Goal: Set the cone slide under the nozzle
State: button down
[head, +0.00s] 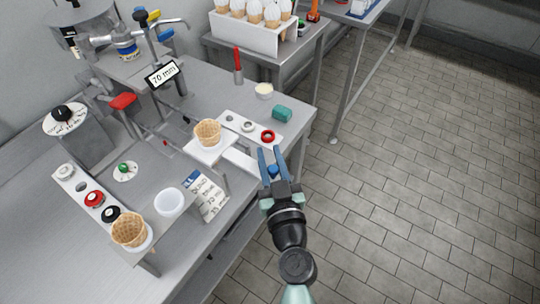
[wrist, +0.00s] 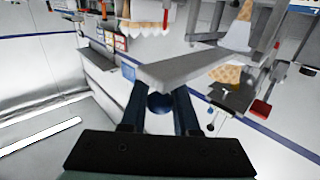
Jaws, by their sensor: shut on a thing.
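The cone slide (head: 240,160) is a pale flat bar with a square plate at its inner end, on the metal bench. A waffle cone (head: 208,132) stands upright on that plate. A blue knob (head: 273,170) is at the slide's outer end, by the bench's front edge. My gripper (head: 273,153) is shut on this knob, which also shows between my blue fingers in the wrist view (wrist: 160,103). The slide (wrist: 190,66) reaches away from my fingers there. A 70 mm sign (head: 162,74) stands behind the cone. I cannot clearly make out the nozzle.
A red-handled tool (head: 238,66) stands behind. The floor at right is clear.

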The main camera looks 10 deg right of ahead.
dwell(0.9)
jog(key=w+a, duration=0.5)
jog(key=shift+w+a+p, duration=0.4)
jog(key=c, duration=0.7)
grip_release()
jog(key=shift+s, duration=0.15)
jog(key=shift+s+b, duration=1.55)
jog(key=shift+s, duration=4.8)
